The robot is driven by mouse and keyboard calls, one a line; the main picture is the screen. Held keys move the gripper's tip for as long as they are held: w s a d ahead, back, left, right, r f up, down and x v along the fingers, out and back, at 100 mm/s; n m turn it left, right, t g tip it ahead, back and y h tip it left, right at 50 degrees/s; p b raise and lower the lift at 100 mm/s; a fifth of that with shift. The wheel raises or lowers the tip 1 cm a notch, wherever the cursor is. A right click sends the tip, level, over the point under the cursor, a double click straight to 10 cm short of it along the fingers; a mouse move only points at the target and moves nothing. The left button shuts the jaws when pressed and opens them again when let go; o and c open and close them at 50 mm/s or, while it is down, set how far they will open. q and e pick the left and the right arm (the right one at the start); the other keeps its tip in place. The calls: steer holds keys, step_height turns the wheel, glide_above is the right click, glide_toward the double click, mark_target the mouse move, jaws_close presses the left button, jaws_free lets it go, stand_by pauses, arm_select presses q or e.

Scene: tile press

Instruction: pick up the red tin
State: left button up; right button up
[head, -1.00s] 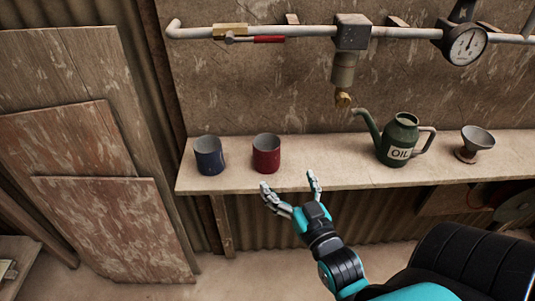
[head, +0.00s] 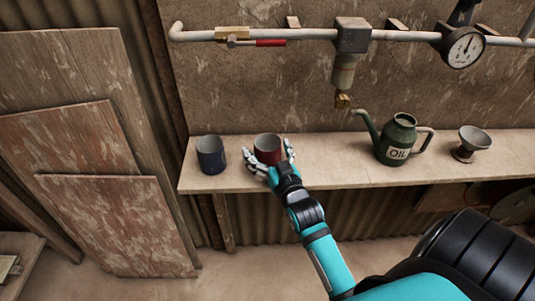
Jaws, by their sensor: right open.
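The red tin (head: 267,146) stands upright on the wooden shelf (head: 340,174), open at the top. My right gripper (head: 268,158) is open at the tin's front, with one finger on the left side and one on the right. The gripper hides the lower front of the tin. I cannot tell whether the fingers touch it. My left gripper is not in view.
A blue tin (head: 210,156) stands just left of the gripper. A green oil can (head: 397,140) and a grey funnel (head: 472,143) stand further right. A pipe (head: 310,34) with a valve and gauge (head: 463,47) runs above. The shelf between red tin and oil can is clear.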

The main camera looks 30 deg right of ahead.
steer(key=shift+s, duration=0.1)
steer(key=shift+c, duration=0.3)
steer(key=c, duration=1.2)
steer(key=shift+r, duration=0.1)
